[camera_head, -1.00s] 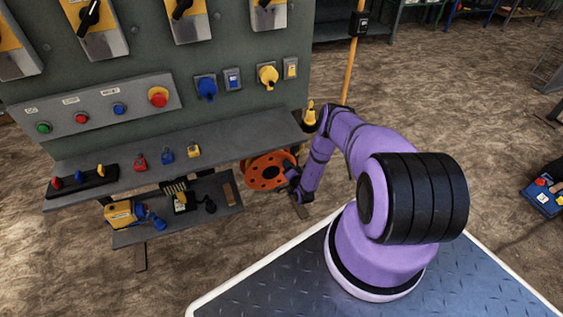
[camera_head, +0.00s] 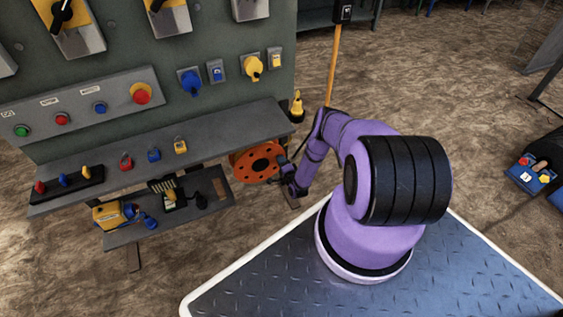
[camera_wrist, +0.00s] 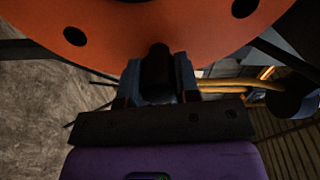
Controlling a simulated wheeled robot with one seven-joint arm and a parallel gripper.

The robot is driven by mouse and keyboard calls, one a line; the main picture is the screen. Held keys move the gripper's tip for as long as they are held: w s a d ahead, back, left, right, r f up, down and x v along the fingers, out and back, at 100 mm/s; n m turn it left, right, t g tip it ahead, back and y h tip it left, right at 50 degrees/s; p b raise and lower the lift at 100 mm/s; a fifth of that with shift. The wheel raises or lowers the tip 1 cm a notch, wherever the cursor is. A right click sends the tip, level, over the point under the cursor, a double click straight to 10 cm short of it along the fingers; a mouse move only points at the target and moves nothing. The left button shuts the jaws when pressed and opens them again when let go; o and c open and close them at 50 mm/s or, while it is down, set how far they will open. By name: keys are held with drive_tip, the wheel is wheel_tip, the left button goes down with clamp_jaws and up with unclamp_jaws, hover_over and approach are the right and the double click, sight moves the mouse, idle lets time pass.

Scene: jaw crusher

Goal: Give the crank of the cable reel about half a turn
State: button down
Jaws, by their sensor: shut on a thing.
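The orange cable reel (camera_head: 255,163) hangs below the right end of the grey shelf in the head view. Its orange disc with dark round holes (camera_wrist: 95,32) fills the top of the wrist view. My gripper (camera_head: 286,172) is at the right edge of the reel. In the wrist view my gripper (camera_wrist: 157,75) is shut on a dark upright crank handle (camera_wrist: 157,56) in front of the disc. The rest of the crank is hidden behind the jaws.
Above the reel runs a grey shelf (camera_head: 222,128) with small padlocks. A lower shelf (camera_head: 216,205) to the left holds a yellow tool. A yellow-black object (camera_head: 296,106) and a yellow pole (camera_head: 332,70) stand near my arm. Floor to the right is mostly open.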

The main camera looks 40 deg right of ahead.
drive_tip(key=c, duration=0.8)
unclamp_jaws()
drive_tip(key=shift+c, duration=0.2)
drive_tip(key=v, duration=1)
drive_tip(key=shift+s, duration=0.4)
